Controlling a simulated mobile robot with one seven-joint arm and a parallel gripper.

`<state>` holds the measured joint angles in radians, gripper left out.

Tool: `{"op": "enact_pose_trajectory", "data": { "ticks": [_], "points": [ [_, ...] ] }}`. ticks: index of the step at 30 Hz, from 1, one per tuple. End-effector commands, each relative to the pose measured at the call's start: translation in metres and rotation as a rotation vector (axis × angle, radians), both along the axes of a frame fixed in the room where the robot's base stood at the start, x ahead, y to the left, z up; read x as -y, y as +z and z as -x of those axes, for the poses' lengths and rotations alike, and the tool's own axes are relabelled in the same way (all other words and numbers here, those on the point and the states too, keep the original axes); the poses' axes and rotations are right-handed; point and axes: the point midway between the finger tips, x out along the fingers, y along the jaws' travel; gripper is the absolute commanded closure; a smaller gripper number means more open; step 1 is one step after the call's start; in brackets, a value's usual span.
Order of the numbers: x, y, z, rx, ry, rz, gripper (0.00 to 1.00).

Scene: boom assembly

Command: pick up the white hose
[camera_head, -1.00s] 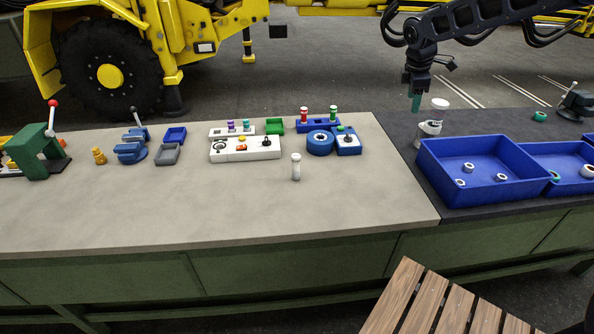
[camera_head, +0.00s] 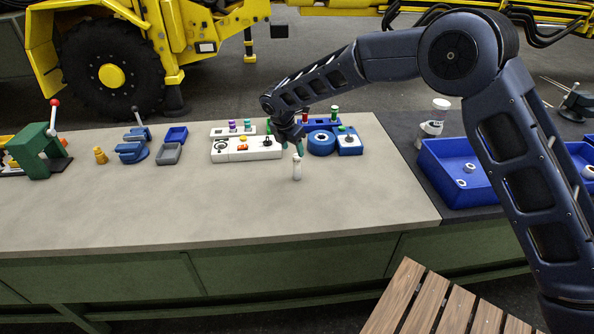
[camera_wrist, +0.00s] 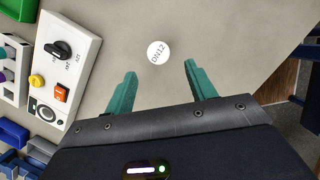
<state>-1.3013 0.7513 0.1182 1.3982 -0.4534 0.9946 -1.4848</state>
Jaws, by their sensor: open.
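The white hose (camera_head: 297,169) is a short white cylinder standing upright on the light grey bench. In the wrist view its round top (camera_wrist: 158,52), marked "DN12", lies ahead of the fingertips, roughly centred between them. My gripper (camera_head: 296,146) is just above and behind the hose in the head view. In the wrist view my gripper (camera_wrist: 160,68) has its two green fingers spread wide, with nothing between them. No contact with the hose is visible.
A white control box (camera_head: 245,149) with knobs stands left of the hose. A blue box (camera_head: 348,143) and a blue ring (camera_head: 321,143) stand to its right. A blue bin (camera_head: 447,180) is on the dark bench. The bench front is clear.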

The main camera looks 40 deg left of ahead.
Motion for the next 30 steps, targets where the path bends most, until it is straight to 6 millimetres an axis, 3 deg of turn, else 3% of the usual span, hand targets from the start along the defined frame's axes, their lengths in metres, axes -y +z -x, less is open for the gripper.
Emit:
{"op": "enact_pose_trajectory", "data": {
  "ticks": [10, 19, 30],
  "points": [
    [0.001, -0.040, -0.013, 0.001, -0.002, 0.002, 0.44],
    [0.001, -0.060, -0.020, 0.000, -0.003, 0.000, 0.44],
    [0.000, -0.100, -0.033, 0.001, -0.002, -0.001, 0.44]
  ]
}}
